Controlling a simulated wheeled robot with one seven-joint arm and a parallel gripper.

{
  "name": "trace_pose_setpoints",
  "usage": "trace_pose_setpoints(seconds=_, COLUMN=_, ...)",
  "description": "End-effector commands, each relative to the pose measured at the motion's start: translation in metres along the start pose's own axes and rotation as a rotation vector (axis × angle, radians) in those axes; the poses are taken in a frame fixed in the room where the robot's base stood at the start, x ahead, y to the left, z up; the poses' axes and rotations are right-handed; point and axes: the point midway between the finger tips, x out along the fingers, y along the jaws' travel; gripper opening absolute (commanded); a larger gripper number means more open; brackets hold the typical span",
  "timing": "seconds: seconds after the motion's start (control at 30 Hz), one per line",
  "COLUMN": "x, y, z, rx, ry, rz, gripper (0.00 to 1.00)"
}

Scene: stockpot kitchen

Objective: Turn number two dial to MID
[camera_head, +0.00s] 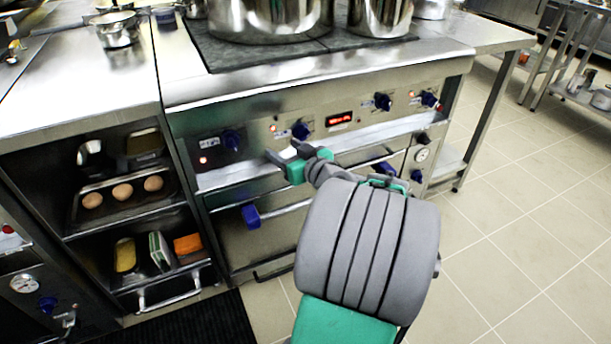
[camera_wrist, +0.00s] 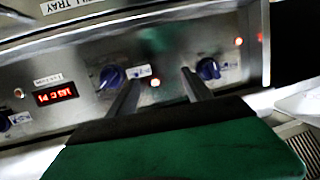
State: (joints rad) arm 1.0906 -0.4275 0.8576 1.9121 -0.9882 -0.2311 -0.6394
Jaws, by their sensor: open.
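The stove's front panel (camera_head: 265,128) carries a row of blue dials. The second dial from the left (camera_head: 300,130) sits left of the red display; I take it as number two, but its markings are too small to read. In the wrist view, turned over, this dial (camera_wrist: 112,77) is just left of the left fingertip. The leftmost dial (camera_head: 231,141) shows there beside the right fingertip (camera_wrist: 208,68). My gripper (camera_head: 285,153) is open and empty, in front of and below the panel between these two dials. In the wrist view the fingers (camera_wrist: 161,76) point at the panel, around a red light.
Two more dials (camera_head: 382,102) (camera_head: 429,100) are right of the red display (camera_head: 340,119). Oven handles with blue ends (camera_head: 251,216) jut out below. Steel pots (camera_head: 270,18) stand on the stove top. Open shelves (camera_head: 125,205) are at left; tiled floor (camera_head: 510,220) is clear at right.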

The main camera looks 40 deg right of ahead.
Motion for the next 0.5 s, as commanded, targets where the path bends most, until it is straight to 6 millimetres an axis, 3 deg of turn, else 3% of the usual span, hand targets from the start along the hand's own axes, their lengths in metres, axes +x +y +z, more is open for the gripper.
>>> trace_pose_setpoints(seconds=0.03, x=-0.003, y=0.029, z=0.031, rx=0.011, ry=0.063, rz=0.058, gripper=0.58)
trace_pose_setpoints(seconds=0.1, x=-0.015, y=0.056, z=0.036, rx=0.016, ry=0.14, rz=0.12, gripper=0.58)
trace_pose_setpoints(seconds=0.2, x=-0.025, y=0.076, z=0.035, rx=0.018, ry=0.2, rz=0.169, gripper=0.58)
trace_pose_setpoints(seconds=0.33, x=-0.017, y=0.081, z=0.028, rx=0.018, ry=0.215, rz=0.175, gripper=0.58)
trace_pose_setpoints(seconds=0.5, x=0.016, y=0.085, z=0.022, rx=0.018, ry=0.212, rz=0.172, gripper=0.58)
